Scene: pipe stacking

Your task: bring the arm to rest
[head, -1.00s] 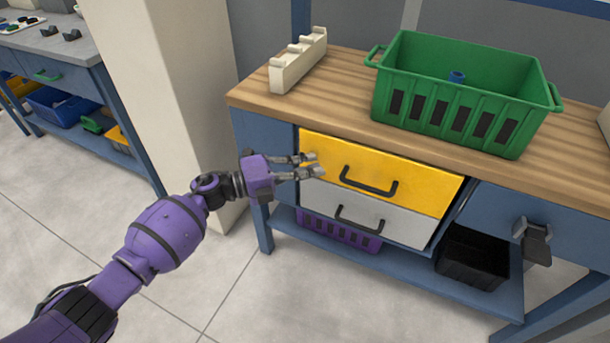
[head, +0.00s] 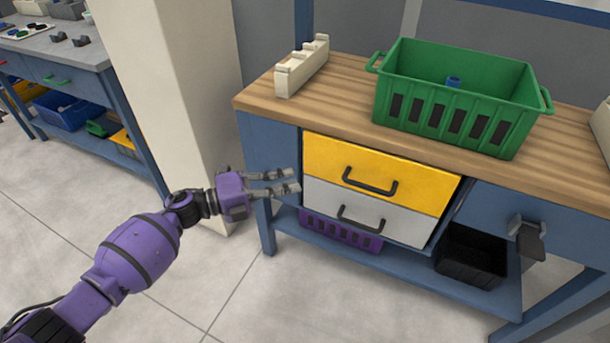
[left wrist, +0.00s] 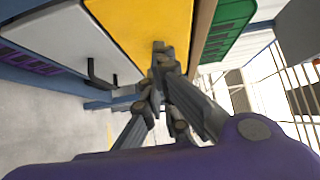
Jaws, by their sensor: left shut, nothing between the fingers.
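My left gripper (head: 296,181) is in front of the workbench's left side in the head view, just left of the yellow drawer (head: 400,180) and the light grey drawer (head: 395,220). Its fingers point right, toward the drawers, and it holds nothing. In the left wrist view the fingers (left wrist: 160,62) are brought together in front of the yellow drawer (left wrist: 130,25). My left arm reaches in from the lower left. My right gripper is in neither view.
A green crate (head: 385,98) with a blue pipe piece (head: 453,81) inside stands on the wooden benchtop (head: 335,105). A cream notched rack (head: 302,68) stands left of it. A purple basket (head: 345,235) and a black bin (head: 470,258) sit below. A pillar (head: 165,90) stands left.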

